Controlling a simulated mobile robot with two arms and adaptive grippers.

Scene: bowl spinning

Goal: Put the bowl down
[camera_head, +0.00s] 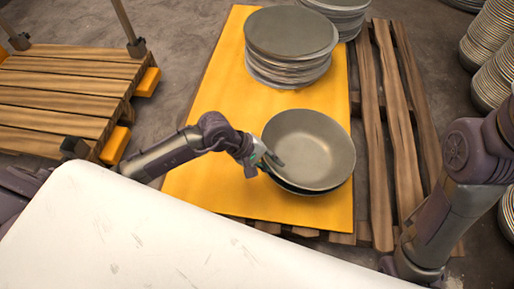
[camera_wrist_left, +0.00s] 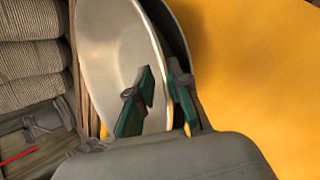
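The bowl (camera_head: 312,146) is a wide, shallow grey metal bowl over the yellow board in the head view. Its pale inside (camera_wrist_left: 112,60) shows in the left wrist view, with a dark curved surface close behind it. I cannot tell whether that is a second bowl or the underside. My left gripper (camera_head: 270,163) is at the bowl's left rim. In the left wrist view its green-padded fingers (camera_wrist_left: 160,100) lie either side of the rim and appear closed on it. Whether the bowl touches the board is unclear. My right gripper is out of view.
The yellow board (camera_head: 215,185) lies on a wooden pallet (camera_head: 385,130). A stack of grey discs or bowls (camera_head: 290,45) stands behind the bowl, with another stack (camera_head: 340,12) beyond. A white surface (camera_head: 150,235) fills the front. My right arm is at right.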

